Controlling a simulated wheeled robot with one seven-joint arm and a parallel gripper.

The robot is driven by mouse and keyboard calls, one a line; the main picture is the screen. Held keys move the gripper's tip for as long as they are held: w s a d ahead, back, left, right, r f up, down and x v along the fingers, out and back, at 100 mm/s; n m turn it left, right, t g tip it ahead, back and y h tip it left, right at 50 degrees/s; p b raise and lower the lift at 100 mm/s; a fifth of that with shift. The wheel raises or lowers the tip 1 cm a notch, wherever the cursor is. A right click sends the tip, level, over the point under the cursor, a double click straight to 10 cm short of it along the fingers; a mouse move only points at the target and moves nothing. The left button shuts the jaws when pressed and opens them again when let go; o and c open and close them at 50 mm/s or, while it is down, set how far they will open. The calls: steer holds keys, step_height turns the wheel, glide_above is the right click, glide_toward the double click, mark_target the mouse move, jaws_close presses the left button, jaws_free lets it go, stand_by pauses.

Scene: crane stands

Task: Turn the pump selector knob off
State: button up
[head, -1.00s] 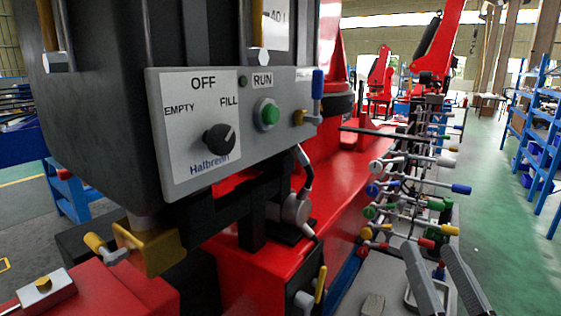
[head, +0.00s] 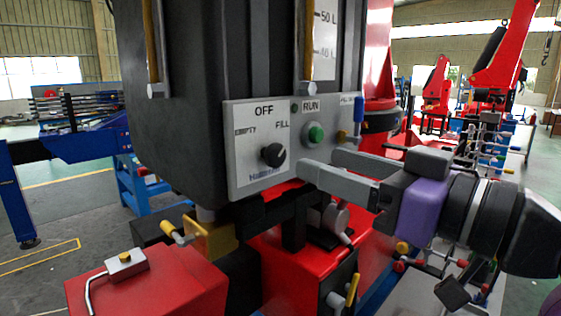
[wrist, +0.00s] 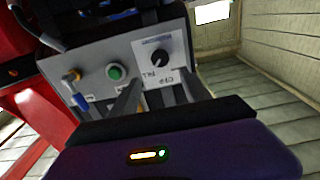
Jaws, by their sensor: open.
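The pump selector knob (head: 273,154) is a round black knob on a white label plate (head: 245,183) marked OFF, EMPTY and FILL. Its pointer is turned to the upper right, toward FILL. My gripper (head: 317,165) is open, in front of the grey control panel and to the right of the knob in the head view. Nothing is between the fingers. In the wrist view the knob (wrist: 158,58) shows upside down, beyond the two fingers (wrist: 158,92) and roughly between them. The fingers look apart from the knob.
A green RUN button (head: 316,134) sits right of the knob. A blue-handled lever (head: 359,112) is at the panel's right end. The black tank (head: 195,90) stands behind. A yellow valve (head: 210,238) and red housing (head: 150,290) lie below. The space left of the panel is open.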

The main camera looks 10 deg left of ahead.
mark_target(278, 158)
steer(key=shift+f+p+x, duration=0.2)
steer(key=shift+p+x, duration=0.15)
steer(key=shift+x, duration=0.95)
steer(key=shift+f+p+x, duration=0.2)
steer(key=shift+p+x, duration=0.2)
steer(key=shift+x, duration=0.95)
steer(key=shift+f+p+x, duration=0.25)
steer(key=shift+p+x, duration=0.1)
steer(key=shift+x, duration=0.95)
steer(key=shift+s+a, duration=0.1)
jaws_close()
